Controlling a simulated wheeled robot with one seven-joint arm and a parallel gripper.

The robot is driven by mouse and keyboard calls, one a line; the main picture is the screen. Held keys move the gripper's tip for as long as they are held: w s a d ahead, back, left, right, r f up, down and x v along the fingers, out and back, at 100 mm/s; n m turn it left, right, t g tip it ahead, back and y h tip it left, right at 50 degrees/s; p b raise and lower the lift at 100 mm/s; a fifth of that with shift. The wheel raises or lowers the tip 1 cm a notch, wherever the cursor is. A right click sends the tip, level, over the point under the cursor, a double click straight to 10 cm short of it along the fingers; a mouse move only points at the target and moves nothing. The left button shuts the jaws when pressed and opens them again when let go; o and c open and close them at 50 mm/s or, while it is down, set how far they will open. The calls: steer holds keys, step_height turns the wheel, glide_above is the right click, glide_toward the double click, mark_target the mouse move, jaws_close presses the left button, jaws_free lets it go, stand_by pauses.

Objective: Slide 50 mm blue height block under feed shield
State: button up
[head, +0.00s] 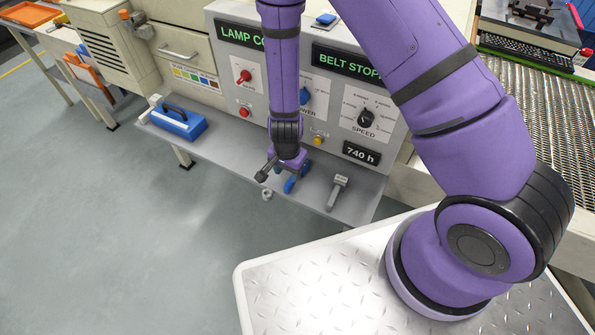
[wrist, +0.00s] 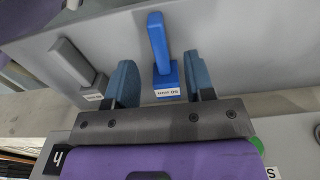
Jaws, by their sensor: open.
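The blue height block (wrist: 166,82) has an upright post and a white label reading 50 mm. In the wrist view it sits on the grey shelf between my two fingers, with a visible gap on each side. My gripper (wrist: 163,84) is open around or just above it; the depth is hard to judge. In the head view my gripper (head: 285,168) hangs over the shelf and partly hides the blue block (head: 290,184). I cannot pick out the feed shield with certainty in either view.
A grey block (head: 337,192) stands right of the blue one on the shelf (head: 225,150); it also shows in the wrist view (wrist: 80,68). A small pale ring (head: 267,194) lies near the shelf's front edge. A blue handled item (head: 178,122) is at left. The control panel (head: 335,125) rises behind.

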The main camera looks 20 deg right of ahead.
mark_target(289, 182)
steer(key=shift+d+f, duration=0.1)
steer(key=shift+f, duration=3.15)
jaws_close()
